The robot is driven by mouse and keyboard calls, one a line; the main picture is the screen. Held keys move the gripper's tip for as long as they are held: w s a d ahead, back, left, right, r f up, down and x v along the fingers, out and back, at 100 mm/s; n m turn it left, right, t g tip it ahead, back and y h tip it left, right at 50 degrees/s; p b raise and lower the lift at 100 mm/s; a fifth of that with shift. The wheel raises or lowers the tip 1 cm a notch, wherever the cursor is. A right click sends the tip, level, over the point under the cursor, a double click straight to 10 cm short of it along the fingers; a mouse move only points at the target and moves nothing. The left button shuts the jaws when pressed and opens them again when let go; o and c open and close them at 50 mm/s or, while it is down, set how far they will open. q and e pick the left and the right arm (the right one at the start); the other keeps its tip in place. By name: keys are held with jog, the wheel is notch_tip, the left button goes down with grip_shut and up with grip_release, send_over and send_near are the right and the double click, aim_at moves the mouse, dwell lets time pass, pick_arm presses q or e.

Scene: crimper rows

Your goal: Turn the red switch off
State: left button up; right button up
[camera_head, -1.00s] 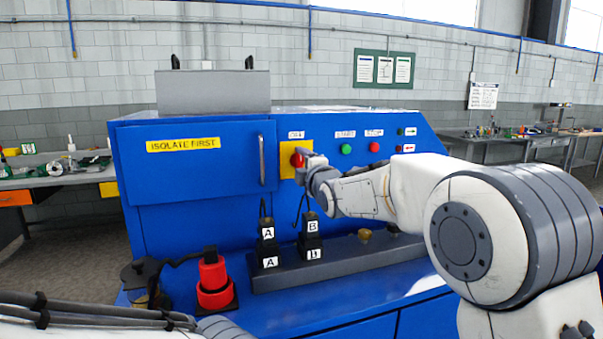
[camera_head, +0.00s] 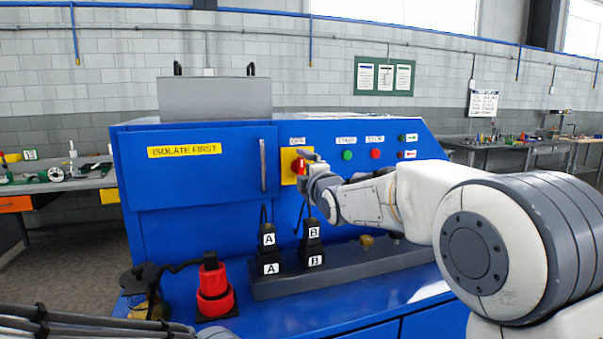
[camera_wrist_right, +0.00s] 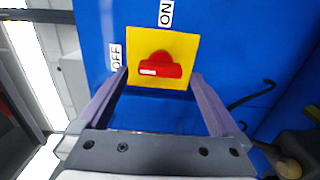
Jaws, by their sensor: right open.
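The red switch (camera_head: 299,166) is on a yellow plate (camera_head: 288,178) on the blue cabinet's front. In the right wrist view the red handle (camera_wrist_right: 160,66) lies crosswise, its white mark at the left end, towards the OFF label (camera_wrist_right: 116,57). The ON label (camera_wrist_right: 166,12) is above the plate there. My right gripper (camera_wrist_right: 160,78) is open and empty, its fingers apart on either side of the handle with gaps showing. In the head view my right gripper (camera_head: 309,165) partly covers the switch.
A green button (camera_head: 348,154) and a red button (camera_head: 375,153) are right of the switch. A door handle (camera_head: 263,165) is to its left. Black plugs A (camera_head: 267,238) and B (camera_head: 312,230) stand below on a grey rail. A red plug (camera_head: 213,283) stands at lower left.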

jog(key=b+v, duration=0.2)
jog(key=v, duration=0.6)
jog(key=shift+s+d+b, duration=0.1)
jog(key=shift+s+b, duration=0.3)
jog(key=shift+s+d, duration=0.15)
jog(key=shift+s, duration=0.3)
